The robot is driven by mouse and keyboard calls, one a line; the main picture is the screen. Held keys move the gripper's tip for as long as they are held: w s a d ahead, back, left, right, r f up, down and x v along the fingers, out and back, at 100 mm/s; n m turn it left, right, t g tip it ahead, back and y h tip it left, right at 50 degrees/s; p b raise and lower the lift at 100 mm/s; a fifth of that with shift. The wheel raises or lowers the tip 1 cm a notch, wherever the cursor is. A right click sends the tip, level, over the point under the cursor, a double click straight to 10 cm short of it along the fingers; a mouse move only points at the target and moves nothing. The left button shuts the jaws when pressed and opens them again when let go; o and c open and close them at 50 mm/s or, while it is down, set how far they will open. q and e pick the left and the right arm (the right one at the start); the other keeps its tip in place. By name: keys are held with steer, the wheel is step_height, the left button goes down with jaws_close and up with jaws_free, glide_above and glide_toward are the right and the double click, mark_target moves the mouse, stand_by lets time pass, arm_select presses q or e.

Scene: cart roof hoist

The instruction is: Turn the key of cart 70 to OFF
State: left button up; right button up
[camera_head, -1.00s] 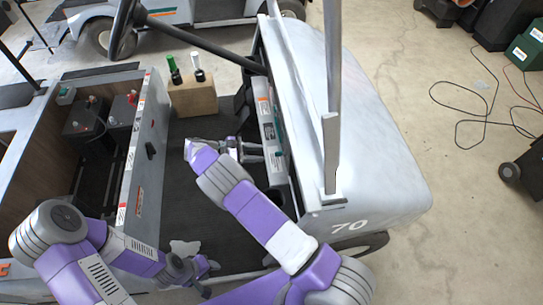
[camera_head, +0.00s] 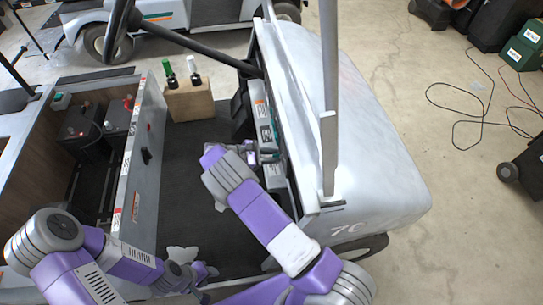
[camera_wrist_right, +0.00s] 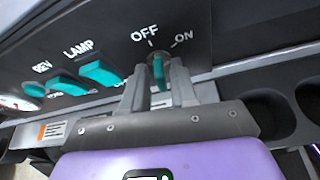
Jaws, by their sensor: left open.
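Cart 70 (camera_head: 375,160) is the pale grey cart with its number on the front corner. In the right wrist view its dark dash panel shows the teal key (camera_wrist_right: 158,74) just below the OFF and ON labels. I cannot tell exactly which mark the key points at. My right gripper (camera_wrist_right: 160,82) is at the panel, one finger on each side of the key. I cannot tell whether the fingers touch it. In the head view my right gripper (camera_head: 268,152) is at the dash, and the key is hidden there. My left gripper (camera_head: 207,272) is open and empty, low over the cart floor.
A wooden block (camera_head: 190,101) with two bottles stands on the cart floor. The grey roof post (camera_head: 329,110) rises beside the dash. Batteries (camera_head: 83,130) sit in the open bay at left.

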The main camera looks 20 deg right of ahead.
jaws_close()
steer(key=shift+w+n+g, duration=0.1)
steer(key=shift+n+g, duration=0.5)
steer(key=shift+n, duration=0.2)
steer(key=shift+o, duration=1.1)
jaws_free()
steer(key=p+v, duration=0.1)
steer(key=v, duration=0.6)
steer(key=shift+a+r, duration=0.2)
steer(key=shift+a, duration=0.05)
